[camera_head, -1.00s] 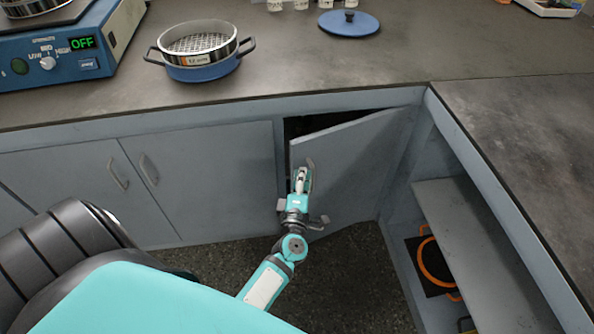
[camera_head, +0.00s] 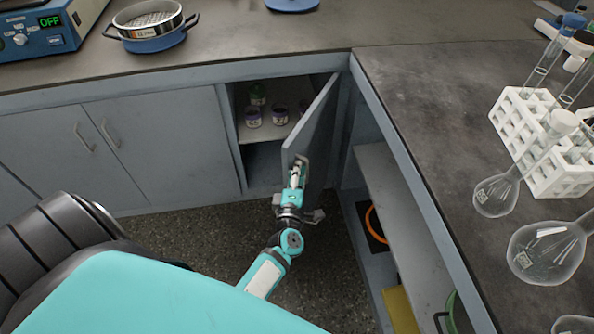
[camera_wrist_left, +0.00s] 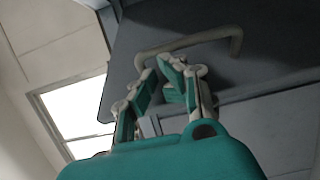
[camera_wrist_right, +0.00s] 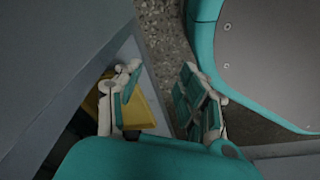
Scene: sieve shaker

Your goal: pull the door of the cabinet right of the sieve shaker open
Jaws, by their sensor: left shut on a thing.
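The grey cabinet door (camera_head: 320,120) right of the sieve shaker (camera_head: 45,28) stands wide open, swung out on its right side. My left gripper (camera_head: 297,172) is shut on the door's handle near its free edge. In the left wrist view, the pale handle (camera_wrist_left: 190,42) runs just beyond the fingertips (camera_wrist_left: 173,70). Inside the cabinet, small jars (camera_head: 253,117) stand on a shelf (camera_head: 262,133). My right gripper (camera_wrist_right: 160,85) shows only in its wrist view, open with nothing between its fingers.
A blue pot with a sieve (camera_head: 152,38) stands on the counter. At right, the side counter (camera_head: 430,90) holds a white rack (camera_head: 545,150) and glass flasks (camera_head: 545,250). Open shelves (camera_head: 385,200) lie below it, close to the door. The floor (camera_head: 215,235) before the cabinet is clear.

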